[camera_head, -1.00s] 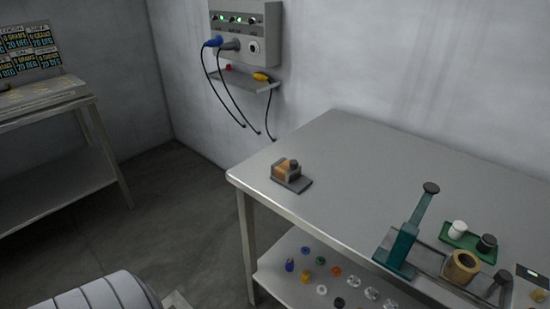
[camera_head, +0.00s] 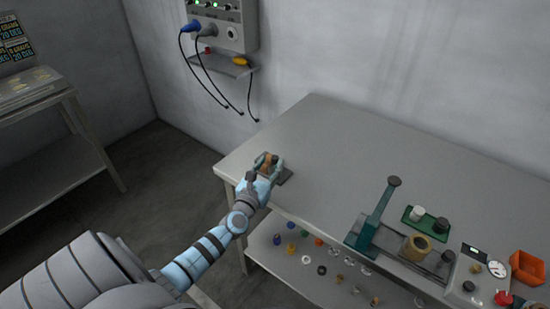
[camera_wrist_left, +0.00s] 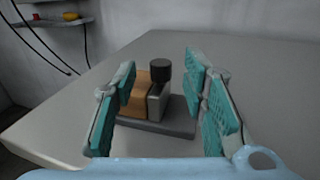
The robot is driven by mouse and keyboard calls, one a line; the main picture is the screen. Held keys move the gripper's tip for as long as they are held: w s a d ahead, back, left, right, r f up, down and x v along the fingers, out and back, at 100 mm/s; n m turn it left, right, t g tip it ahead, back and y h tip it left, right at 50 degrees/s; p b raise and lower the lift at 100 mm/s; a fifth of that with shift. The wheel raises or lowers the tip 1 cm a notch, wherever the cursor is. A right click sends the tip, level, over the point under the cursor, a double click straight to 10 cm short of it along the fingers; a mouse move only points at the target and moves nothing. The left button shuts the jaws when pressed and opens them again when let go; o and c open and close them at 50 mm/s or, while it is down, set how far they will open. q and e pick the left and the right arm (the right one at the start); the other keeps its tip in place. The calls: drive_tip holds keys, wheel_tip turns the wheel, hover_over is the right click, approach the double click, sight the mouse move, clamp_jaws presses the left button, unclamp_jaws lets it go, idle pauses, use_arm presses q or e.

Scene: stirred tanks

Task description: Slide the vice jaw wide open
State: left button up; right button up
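The small vice has a dark grey base (camera_head: 286,176), near the left end of the metal table. In the left wrist view, its base (camera_wrist_left: 165,129) carries a tan block (camera_wrist_left: 136,91) and a grey jaw (camera_wrist_left: 157,103) topped by a black knob (camera_wrist_left: 160,70). The jaw stands close against the tan block, with no clear gap. My left gripper (camera_head: 267,162) is at the vice and partly hides it. In the wrist view my left gripper (camera_wrist_left: 160,75) is open, with teal fingers either side of jaw and block; contact cannot be told. My right gripper is not in view.
A green lever press (camera_head: 376,222), a tan cylinder (camera_head: 416,248), a green tray (camera_head: 424,222) and an orange bin (camera_head: 528,268) stand at the table's right. The table between them and the vice is clear. A wall panel (camera_head: 222,22) with cables hangs behind.

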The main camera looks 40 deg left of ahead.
sight(273, 160)
use_arm(q)
drive_tip(key=x, duration=0.3)
drive_tip(key=shift+w+f+b, duration=0.15)
drive_tip(key=shift+f+b, duration=0.05)
drive_tip(key=shift+b, duration=0.2)
drive_tip(key=shift+w+a+r, duration=0.15)
drive_tip(key=shift+w+a, duration=0.05)
drive_tip(key=shift+w, duration=0.35)
drive_tip(key=shift+c, duration=0.6)
clamp_jaws()
